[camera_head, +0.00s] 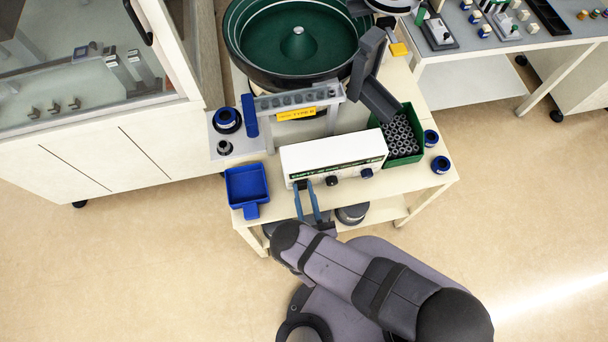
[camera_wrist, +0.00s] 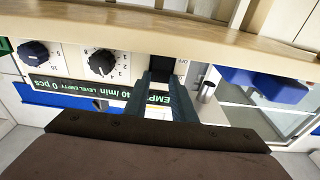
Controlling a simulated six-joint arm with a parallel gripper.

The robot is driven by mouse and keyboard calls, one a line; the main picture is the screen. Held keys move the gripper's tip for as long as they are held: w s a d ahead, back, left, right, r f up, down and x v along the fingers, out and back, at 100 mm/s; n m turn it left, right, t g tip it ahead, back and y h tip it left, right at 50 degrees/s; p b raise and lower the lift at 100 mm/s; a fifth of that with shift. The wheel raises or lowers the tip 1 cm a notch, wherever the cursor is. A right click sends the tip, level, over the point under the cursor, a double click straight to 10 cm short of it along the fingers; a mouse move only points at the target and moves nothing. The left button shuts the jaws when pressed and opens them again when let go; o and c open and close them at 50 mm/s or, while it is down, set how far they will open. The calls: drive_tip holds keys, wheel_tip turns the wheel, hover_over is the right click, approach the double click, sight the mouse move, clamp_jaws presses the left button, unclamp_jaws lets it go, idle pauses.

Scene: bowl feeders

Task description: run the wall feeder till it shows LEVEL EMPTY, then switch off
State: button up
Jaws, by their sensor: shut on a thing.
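The bowl feeder (camera_head: 300,42) stands at the back of the cream table; its dark green bowl shows no parts inside. Its white control box (camera_head: 335,152) is in front. In the wrist view the box is upside down, and its display (camera_wrist: 75,90) reads EMPTY, 40/min, LEVEL EMPTY 0 pcs. The black switch (camera_wrist: 182,67), with an OFF mark beside it, is partly hidden by my fingers. My gripper (camera_head: 308,188) is at the left end of the box front and is shut on the switch. It also shows in the wrist view (camera_wrist: 170,80).
A green bin (camera_head: 419,140) with many grey parts stands right of the box. A blue tray (camera_head: 247,185) lies to the left. Two dark knobs (camera_wrist: 100,62) (camera_wrist: 33,53) sit beside the switch. Blue-ringed pieces (camera_head: 440,165) lie at the right edge.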

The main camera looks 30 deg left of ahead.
drive_tip(key=o, duration=1.1)
drive_tip(key=shift+c, duration=0.2)
drive_tip(key=shift+s, duration=0.1)
drive_tip(key=shift+b+v, duration=0.8)
drive_tip(key=shift+v, duration=1.8)
drive_tip(key=b+v, duration=0.2)
drive_tip(key=shift+d+f+b, duration=0.1)
drive_tip(key=shift+b, duration=0.2)
